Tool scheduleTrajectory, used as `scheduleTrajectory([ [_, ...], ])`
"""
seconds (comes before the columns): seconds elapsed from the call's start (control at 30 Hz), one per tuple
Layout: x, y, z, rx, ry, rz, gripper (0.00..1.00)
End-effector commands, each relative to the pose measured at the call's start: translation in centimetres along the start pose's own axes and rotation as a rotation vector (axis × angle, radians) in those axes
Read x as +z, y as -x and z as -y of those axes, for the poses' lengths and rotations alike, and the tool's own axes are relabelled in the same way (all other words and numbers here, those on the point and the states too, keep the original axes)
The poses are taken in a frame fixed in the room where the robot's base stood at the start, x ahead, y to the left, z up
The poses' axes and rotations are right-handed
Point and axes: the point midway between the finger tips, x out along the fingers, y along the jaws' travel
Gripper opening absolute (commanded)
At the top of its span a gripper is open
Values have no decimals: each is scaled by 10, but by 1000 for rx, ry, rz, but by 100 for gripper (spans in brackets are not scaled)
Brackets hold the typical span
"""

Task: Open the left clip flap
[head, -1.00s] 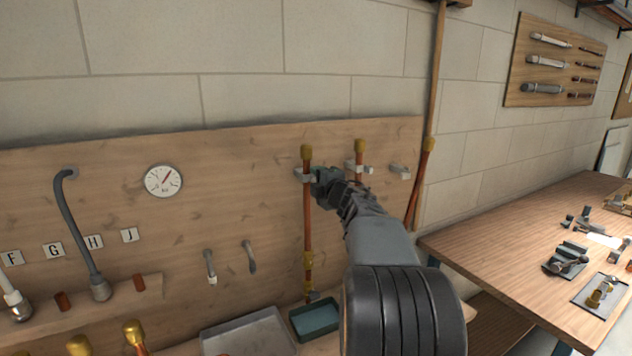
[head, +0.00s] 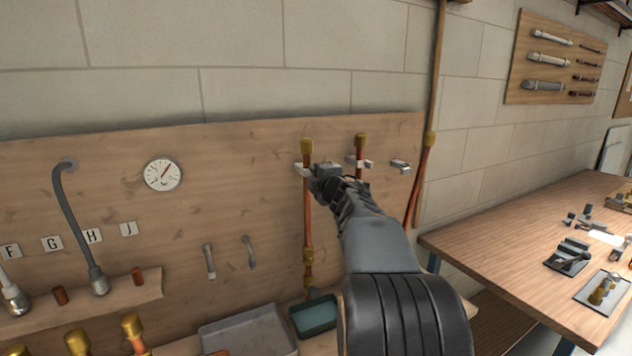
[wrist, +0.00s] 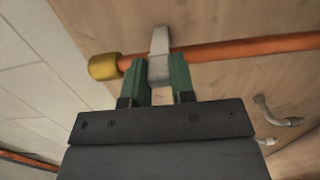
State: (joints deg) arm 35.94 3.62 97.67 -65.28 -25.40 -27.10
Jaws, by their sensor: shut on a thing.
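The left clip (head: 300,168) is a pale grey bracket on the wooden board, at the upper part of the left copper pipe (head: 308,225). In the wrist view its upper arm (wrist: 160,38) reaches behind the pipe (wrist: 235,48), near the brass end cap (wrist: 105,66). My gripper (wrist: 157,68) has its two green fingers shut on the grey clip flap (wrist: 159,72), in front of the pipe. In the head view my gripper (head: 322,177) covers the clip's right side. The flap's hinge and exact angle are hidden there.
A second copper pipe (head: 360,150) with its clip stands just right of my gripper, and another bracket (head: 401,166) is farther right. A teal tray (head: 315,317) and a grey tray (head: 250,332) lie below. The workbench (head: 490,255) is at right.

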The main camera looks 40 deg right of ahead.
Motion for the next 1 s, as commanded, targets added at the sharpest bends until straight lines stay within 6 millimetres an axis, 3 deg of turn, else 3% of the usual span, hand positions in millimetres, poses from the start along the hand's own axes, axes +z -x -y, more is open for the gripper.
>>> scheduleTrajectory([
  [0.47, -16, 9, 13, 7, 0, 388, 0],
  [1.0, -36, 11, -4, -2, -1, 896, 0],
])
